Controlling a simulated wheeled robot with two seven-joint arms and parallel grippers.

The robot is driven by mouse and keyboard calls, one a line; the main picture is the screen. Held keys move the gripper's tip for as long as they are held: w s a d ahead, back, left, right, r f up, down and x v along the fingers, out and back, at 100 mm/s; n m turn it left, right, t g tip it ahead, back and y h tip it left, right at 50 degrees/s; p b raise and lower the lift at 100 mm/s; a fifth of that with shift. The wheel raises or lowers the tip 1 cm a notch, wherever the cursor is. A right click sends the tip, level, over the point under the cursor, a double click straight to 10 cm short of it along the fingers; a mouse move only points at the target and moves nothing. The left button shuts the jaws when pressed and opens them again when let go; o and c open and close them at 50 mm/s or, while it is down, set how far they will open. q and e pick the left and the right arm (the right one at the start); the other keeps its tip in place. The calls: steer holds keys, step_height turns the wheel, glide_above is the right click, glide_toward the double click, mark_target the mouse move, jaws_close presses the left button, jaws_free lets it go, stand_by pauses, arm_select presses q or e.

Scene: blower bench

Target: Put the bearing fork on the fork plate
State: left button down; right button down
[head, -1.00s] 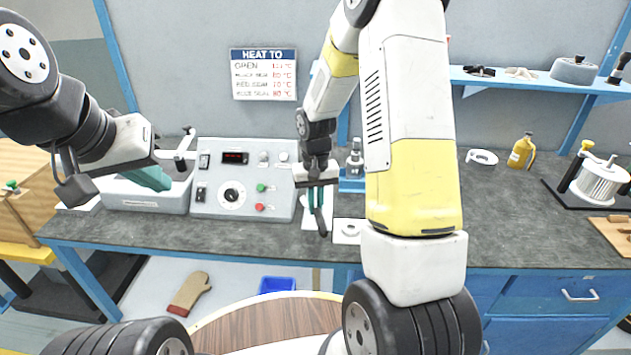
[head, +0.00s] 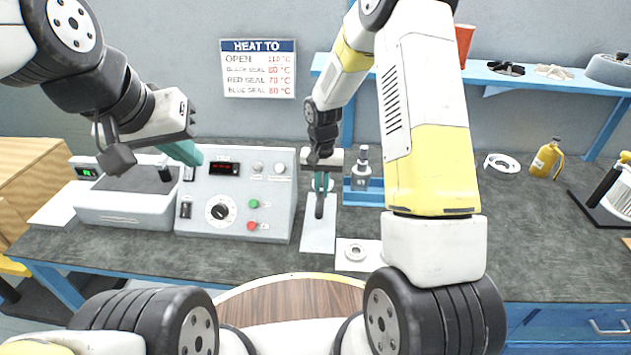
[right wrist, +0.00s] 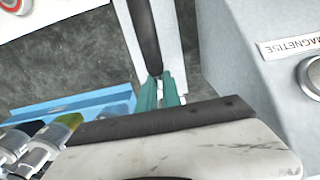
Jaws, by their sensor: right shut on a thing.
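The bearing fork (head: 319,206), of which a dark bar shows, is in my right gripper (head: 321,184). The right gripper's teal fingers are shut on it, and the bar extends toward the bench front. The white fork plate (head: 318,238) lies flat on the bench beneath it. In the right wrist view, the dark bar of the fork (right wrist: 143,38) lines up over a white strip, likely the plate (right wrist: 168,40), between the teal fingertips (right wrist: 160,90). I cannot tell whether fork and plate touch. My left gripper (head: 186,153) is empty near the control box; its jaw gap is not clear.
The grey control box (head: 236,212) stands close left of the fork plate, with a grey tray (head: 128,207) further left. A white plate with a ring (head: 354,254) lies to the right. The right bench middle is clear.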

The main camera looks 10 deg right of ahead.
mark_target(321, 198)
steer(key=shift+f, duration=1.85)
steer(key=c, duration=1.5)
jaws_free()
steer(key=shift+s+f, duration=0.1)
step_height(321, 198, up, 12)
steer(key=shift+f, duration=0.1)
steer(key=s+d+r+t, duration=0.15)
steer(key=s+r, duration=0.25)
steer(key=r, duration=0.5)
steer(key=s+d+r+n+t, duration=0.1)
steer(key=s+r, duration=0.3)
steer(key=s, duration=0.2)
steer(key=s+r+n+t+y, duration=0.1)
steer(key=s+r+t, duration=0.1)
steer(key=s+r, duration=0.2)
steer(key=s+d+r+n+t+y, duration=0.1)
steer(key=s+r, duration=0.4)
steer(key=s, duration=0.5)
steer(key=shift+s+d+t, duration=0.2)
steer(key=shift+d+t, duration=0.15)
